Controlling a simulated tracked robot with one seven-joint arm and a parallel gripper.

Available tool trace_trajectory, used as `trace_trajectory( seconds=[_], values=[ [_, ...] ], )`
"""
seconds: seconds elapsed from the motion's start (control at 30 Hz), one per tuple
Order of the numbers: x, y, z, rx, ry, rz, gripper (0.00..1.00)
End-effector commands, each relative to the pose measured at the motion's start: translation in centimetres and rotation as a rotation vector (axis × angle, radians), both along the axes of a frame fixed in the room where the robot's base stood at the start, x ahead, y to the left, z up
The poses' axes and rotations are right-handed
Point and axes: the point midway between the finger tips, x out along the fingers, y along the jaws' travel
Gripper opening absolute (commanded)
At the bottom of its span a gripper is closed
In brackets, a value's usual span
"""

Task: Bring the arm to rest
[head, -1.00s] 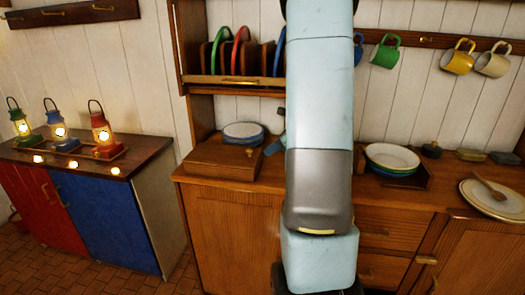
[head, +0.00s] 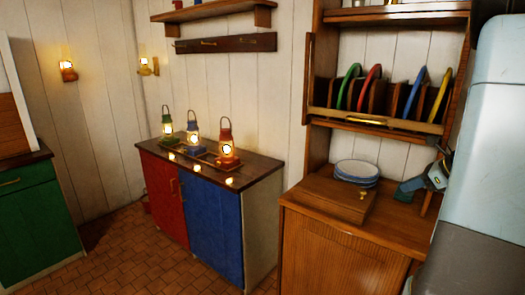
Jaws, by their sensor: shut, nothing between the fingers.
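My arm (head: 490,150) rises along the right edge of the head view as a large light-blue and grey link. A small light-blue and grey part with dark pieces shows just left of it, in front of the right counter; it looks like my gripper (head: 412,187). It points down and left, shut and empty, partly hidden by the arm. I cannot tell how high it is above the counter (head: 395,228).
A wooden box (head: 325,195) and a stack of plates (head: 357,170) stand left of it. Above is a plate rack (head: 375,122). Lit lanterns (head: 226,145) stand on the red and blue cabinet (head: 215,225). The tiled floor (head: 130,250) is open at left.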

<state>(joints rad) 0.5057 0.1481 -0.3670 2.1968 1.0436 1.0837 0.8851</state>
Motion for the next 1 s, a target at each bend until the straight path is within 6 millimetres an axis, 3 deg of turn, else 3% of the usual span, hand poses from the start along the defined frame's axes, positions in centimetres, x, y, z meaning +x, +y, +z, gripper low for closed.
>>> trace_trajectory(
  seconds=[0.3, 0.5, 0.7, 1.0],
  values=[
    [-3.0, 10.5, 4.5, -0.317, -0.118, 0.498, 0.00],
    [-6.3, 15.9, 6.4, -0.546, -0.208, 0.830, 0.00],
    [-9.9, 20.0, 7.8, -0.790, -0.304, 1.155, 0.00],
    [-15.4, 23.8, 9.4, -1.185, -0.438, 1.620, 0.00]
  ],
)
